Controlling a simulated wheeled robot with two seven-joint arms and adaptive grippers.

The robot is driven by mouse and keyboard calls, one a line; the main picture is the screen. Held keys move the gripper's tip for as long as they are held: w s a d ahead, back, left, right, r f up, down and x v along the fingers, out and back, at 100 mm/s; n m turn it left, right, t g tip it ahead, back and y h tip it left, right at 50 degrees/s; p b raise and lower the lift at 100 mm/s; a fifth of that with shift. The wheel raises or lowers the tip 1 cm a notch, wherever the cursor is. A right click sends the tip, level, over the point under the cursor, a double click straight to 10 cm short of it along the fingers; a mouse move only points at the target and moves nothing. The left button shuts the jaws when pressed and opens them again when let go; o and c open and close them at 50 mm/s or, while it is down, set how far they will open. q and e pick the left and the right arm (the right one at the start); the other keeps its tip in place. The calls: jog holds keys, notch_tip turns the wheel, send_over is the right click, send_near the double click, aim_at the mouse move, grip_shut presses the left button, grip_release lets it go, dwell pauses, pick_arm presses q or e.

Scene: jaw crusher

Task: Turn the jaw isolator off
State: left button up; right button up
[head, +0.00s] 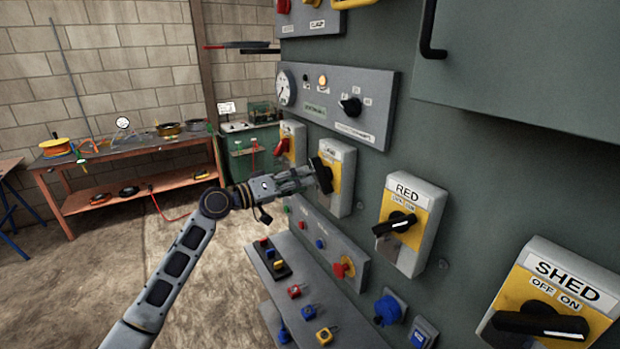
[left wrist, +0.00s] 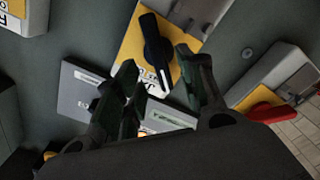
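The jaw isolator (head: 342,187) is a grey box with a yellow plate on the upright panel, left of the isolator marked RED; its own label is hard to read. Its black handle (head: 323,174) is partly hidden by my left gripper (head: 312,178), which is right at it. In the left wrist view, the yellow plate (left wrist: 133,45) and black handle (left wrist: 152,38) lie beyond my left gripper (left wrist: 157,58). The two fingers are apart, one on each side of the handle; contact cannot be told. Whether the handle points to ON or OFF cannot be read. My right gripper is not in view.
The RED isolator (head: 411,235) and SHED isolator (head: 553,300) are on the right. A red-handled isolator (head: 291,141) is on the left. A gauge panel (head: 335,103) is above. Padlocks (head: 326,335) lie on a shelf below. A workbench (head: 130,152) stands by the wall.

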pick_arm(q)
jog(key=shift+v, duration=2.9)
